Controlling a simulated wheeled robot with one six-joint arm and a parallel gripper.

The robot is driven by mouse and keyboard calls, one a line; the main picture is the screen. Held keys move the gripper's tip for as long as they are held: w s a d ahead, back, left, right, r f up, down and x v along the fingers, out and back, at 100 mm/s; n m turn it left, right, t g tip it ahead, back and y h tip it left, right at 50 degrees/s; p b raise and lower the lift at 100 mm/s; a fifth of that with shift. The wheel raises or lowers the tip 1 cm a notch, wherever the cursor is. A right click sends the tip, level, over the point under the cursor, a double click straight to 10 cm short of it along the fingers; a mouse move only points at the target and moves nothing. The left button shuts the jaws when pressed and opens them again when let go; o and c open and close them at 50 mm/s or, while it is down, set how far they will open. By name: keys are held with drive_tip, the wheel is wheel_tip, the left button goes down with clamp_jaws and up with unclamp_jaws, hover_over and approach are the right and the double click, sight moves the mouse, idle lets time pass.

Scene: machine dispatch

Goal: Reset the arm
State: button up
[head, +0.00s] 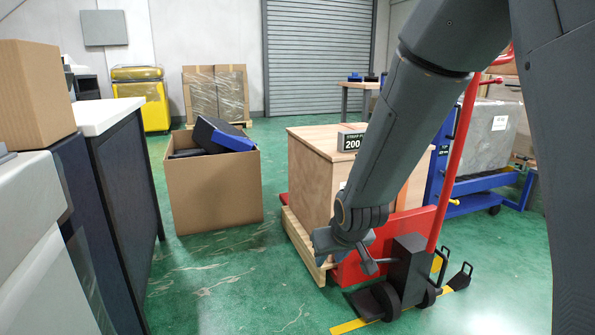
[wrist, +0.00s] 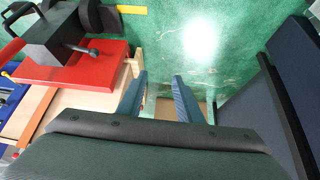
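My arm comes down from the upper right in the head view, and its wrist end hangs in front of the wooden crate (head: 312,168) and the red pallet jack (head: 397,232). In the wrist view my gripper (wrist: 160,88) shows two blue-grey fingers set apart, with nothing held between them. Green floor and a strip of brown show through the gap. The gripper's fingers are hard to make out in the head view. The red pallet jack (wrist: 75,72) lies to the left of the fingers in the wrist view.
An open cardboard box (head: 214,190) with dark and blue items stands on the green floor. A white-topped dark counter (head: 105,118) is at left, with another cardboard box (head: 35,95) nearby. A blue cart (head: 475,187) stands at right. Floor in the front middle is clear.

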drive_tip(key=s+a+r+n+g, duration=0.1)
drive_tip(key=s+a+r+g, duration=0.15)
drive_tip(key=s, duration=0.85)
drive_tip(key=s+a+r+n+g, duration=0.1)
drive_tip(key=s+a+r+g, duration=0.2)
drive_tip(key=s, duration=0.8)
drive_tip(key=s+a+r+n+g, duration=0.1)
drive_tip(key=s+a+r, duration=0.25)
drive_tip(key=s, duration=0.75)
drive_tip(key=d+r+m+p, duration=0.3)
drive_tip(key=d+r+p, duration=0.7)
drive_tip(key=p, duration=0.7)
drive_tip(key=d+r+m+h+p, duration=0.1)
drive_tip(key=d+r+m+p, duration=0.2)
drive_tip(key=d+r+p, duration=0.7)
wheel_tip(320, 180, up, 6)
drive_tip(key=p, duration=0.7)
drive_tip(key=shift+w+f, duration=0.15)
drive_tip(key=shift+w, duration=0.15)
drive_tip(key=shift+d, duration=0.1)
